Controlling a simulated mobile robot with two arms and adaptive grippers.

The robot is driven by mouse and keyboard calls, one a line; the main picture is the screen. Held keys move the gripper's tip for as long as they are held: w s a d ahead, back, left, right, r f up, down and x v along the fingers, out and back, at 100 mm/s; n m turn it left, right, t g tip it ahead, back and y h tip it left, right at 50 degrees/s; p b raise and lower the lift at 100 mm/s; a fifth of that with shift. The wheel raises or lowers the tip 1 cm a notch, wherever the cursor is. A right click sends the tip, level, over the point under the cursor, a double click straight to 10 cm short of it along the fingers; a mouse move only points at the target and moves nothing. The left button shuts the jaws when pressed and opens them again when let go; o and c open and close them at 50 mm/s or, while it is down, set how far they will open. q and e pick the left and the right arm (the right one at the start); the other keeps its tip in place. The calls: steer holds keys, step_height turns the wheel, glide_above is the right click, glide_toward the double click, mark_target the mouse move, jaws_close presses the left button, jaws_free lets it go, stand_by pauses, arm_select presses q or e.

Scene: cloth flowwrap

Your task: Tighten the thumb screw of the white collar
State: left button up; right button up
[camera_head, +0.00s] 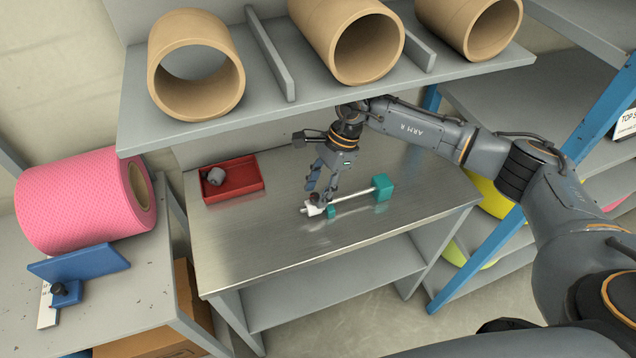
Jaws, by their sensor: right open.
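The white collar (311,210) sits near the left end of a thin metal rod (352,196) on the steel table. A dark knob, which looks like its thumb screw (315,198), is on top of the collar. The rod runs right to a teal block (383,187), and a small teal piece (331,211) is beside the collar. My right gripper (320,188) reaches down from above and is open, with its fingertips close to the dark knob. Whether they touch it cannot be told. My left gripper is not in view.
A red tray (252,186) with a grey part (215,176) stands at the back left of the steel table (255,255). A shelf (290,118) with cardboard tubes hangs above the arm. A pink roll (85,200) and a blue bracket (80,262) lie at left. The table front is clear.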

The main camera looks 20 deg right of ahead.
steer(key=shift+f, duration=0.15)
steer(key=shift+c, duration=0.3)
jaws_close()
